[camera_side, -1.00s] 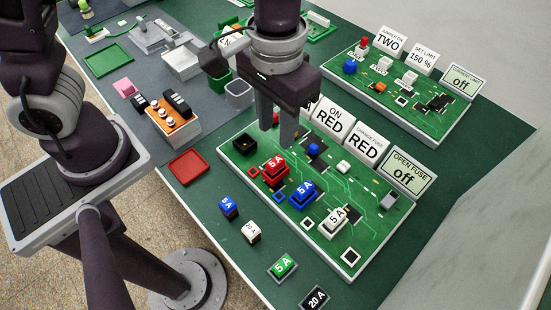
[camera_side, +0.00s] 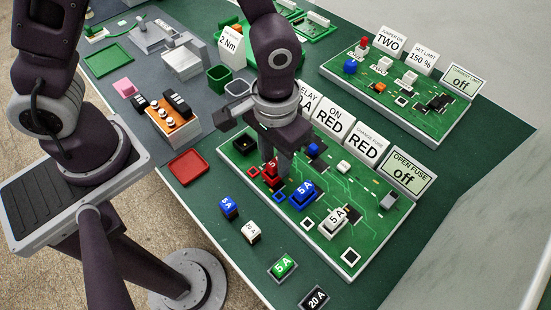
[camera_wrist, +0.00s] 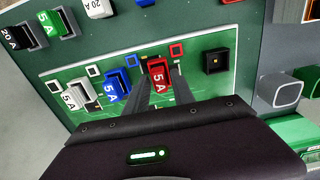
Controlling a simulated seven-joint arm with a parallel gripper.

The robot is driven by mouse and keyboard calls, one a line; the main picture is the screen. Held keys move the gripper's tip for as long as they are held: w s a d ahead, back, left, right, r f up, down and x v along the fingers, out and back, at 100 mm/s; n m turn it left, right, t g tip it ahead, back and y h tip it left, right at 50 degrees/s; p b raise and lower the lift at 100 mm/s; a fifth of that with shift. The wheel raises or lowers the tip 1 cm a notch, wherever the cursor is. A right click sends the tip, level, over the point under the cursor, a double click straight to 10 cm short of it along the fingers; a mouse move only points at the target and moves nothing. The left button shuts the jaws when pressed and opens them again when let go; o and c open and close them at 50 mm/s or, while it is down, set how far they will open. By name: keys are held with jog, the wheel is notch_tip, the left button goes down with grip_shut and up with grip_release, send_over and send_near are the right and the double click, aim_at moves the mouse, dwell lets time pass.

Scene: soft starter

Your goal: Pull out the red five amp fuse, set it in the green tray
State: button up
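The red 5 A fuse (camera_side: 270,178) sits upright in its holder on the near green circuit board, partly hidden by my fingers in the side view. It also shows in the wrist view (camera_wrist: 158,76). My gripper (camera_side: 276,167) is lowered over it, with one finger on each side. In the wrist view the fingers (camera_wrist: 162,80) look apart, with narrow gaps beside the fuse; contact is not clear. The flat green tray (camera_side: 108,60) lies empty at the back left of the bench, far from my gripper.
A blue 5 A fuse (camera_side: 302,194) and a white one (camera_side: 333,221) sit close by on the same board. Signs (camera_side: 362,146) stand along its back edge. A red tray (camera_side: 188,166) and an orange block (camera_side: 174,128) lie to the left.

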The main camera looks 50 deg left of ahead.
grip_shut()
jog(key=shift+r, duration=1.75)
